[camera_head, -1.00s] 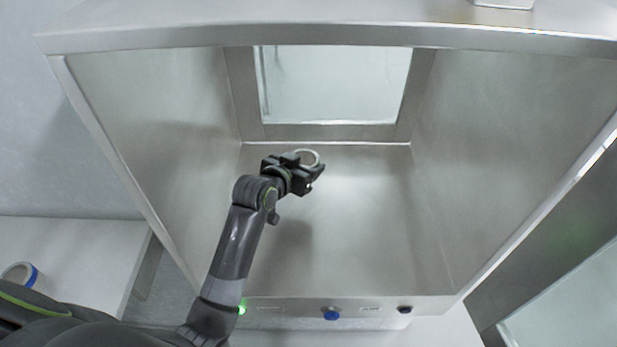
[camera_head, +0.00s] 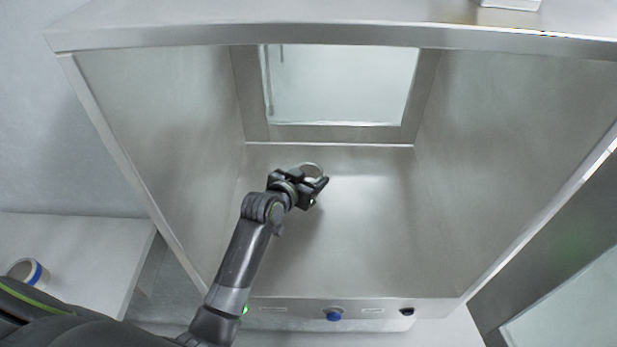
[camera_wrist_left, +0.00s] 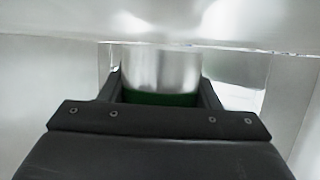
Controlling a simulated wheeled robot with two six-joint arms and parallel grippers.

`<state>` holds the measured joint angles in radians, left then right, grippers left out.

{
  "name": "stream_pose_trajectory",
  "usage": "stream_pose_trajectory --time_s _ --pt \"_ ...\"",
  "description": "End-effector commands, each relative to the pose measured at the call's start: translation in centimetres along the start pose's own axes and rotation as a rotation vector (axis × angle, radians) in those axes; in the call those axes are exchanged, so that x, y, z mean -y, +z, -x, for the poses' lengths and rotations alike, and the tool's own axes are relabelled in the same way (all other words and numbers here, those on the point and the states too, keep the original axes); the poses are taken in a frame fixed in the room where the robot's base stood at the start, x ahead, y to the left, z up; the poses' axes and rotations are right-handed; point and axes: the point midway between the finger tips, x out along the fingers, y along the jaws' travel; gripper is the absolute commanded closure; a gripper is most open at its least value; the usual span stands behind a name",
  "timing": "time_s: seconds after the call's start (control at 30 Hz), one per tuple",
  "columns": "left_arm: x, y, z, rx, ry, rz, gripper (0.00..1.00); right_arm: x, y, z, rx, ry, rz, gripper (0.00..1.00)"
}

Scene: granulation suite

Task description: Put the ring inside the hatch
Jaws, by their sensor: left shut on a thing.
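The hatch (camera_head: 360,235) is an open-fronted stainless steel box with a window in its back wall. My left gripper (camera_head: 314,177) is inside it, over the floor toward the back left. It is shut on a silvery ring (camera_head: 312,166), whose upper rim shows beyond the fingers. In the left wrist view the ring (camera_wrist_left: 160,70) is a shiny metal band with a dark green lower part, between the two fingers. I cannot tell whether the ring touches the hatch floor. My right gripper is not in view.
The hatch's side walls stand well apart from the gripper, and its floor is bare to the right. A blue button (camera_head: 333,315) is on the front edge. A roll with a blue band (camera_head: 35,272) lies on the white table (camera_head: 90,245) at left.

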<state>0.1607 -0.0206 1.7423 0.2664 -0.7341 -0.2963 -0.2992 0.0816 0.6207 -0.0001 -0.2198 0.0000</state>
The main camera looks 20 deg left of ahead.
Motion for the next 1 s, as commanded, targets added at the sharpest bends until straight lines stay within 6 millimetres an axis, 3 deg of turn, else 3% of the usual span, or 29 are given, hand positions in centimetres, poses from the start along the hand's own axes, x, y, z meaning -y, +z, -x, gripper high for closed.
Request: stream_pose_trajectory --time_s 0.03,0.1,0.13,0.3,0.57,0.73,1.0 --pt "-0.1 1.0 -0.2 0.015 0.002 0.009 0.72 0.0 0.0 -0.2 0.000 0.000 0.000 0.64" --pt "-0.1 1.1 -0.2 0.018 0.002 0.010 0.72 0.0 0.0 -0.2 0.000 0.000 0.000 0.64" --pt "-0.1 1.3 -0.2 0.022 0.003 0.011 0.42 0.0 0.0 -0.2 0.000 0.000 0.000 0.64" --pt "-0.1 1.5 -0.2 0.025 0.003 0.013 0.22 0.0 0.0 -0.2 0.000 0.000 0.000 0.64" --pt "-0.1 1.5 -0.2 0.026 0.004 0.015 0.22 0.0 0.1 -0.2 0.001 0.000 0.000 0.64" --pt "-0.1 -0.1 0.5 0.025 0.004 0.015 0.22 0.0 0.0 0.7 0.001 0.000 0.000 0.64" --pt "0.0 0.1 4.1 0.017 0.002 0.010 0.22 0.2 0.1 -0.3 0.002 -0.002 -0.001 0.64"
